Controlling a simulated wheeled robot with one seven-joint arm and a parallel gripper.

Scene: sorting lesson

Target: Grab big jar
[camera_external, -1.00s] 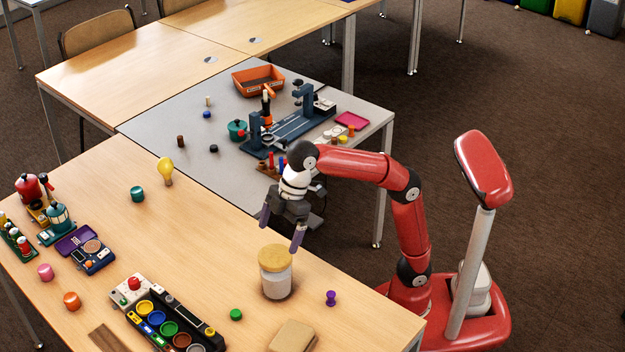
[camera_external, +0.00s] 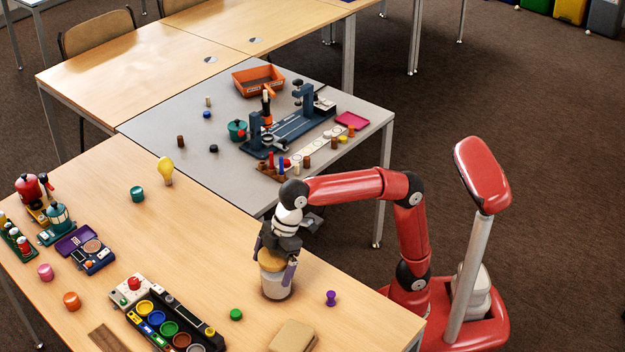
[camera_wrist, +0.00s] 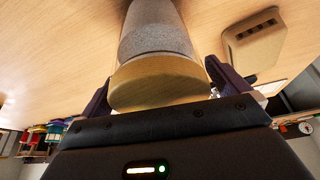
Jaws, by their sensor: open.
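The big jar (camera_external: 276,286) stands upright on the wooden table, with a clear body, pale grey contents and a wooden lid. My gripper (camera_external: 274,268) is open above and around its top, one finger on each side of the lid. In the wrist view the jar's lid (camera_wrist: 158,84) sits between the two fingers of my gripper (camera_wrist: 160,95). A small gap shows at the left finger; the right finger is close to the lid, and I cannot tell whether it touches.
A tan block (camera_external: 293,336) lies in front of the jar and a purple peg (camera_external: 331,298) stands to its right. A green cap (camera_external: 236,314) lies to its left. A tray of coloured cups (camera_external: 165,322) is further left. The table behind the jar is mostly clear.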

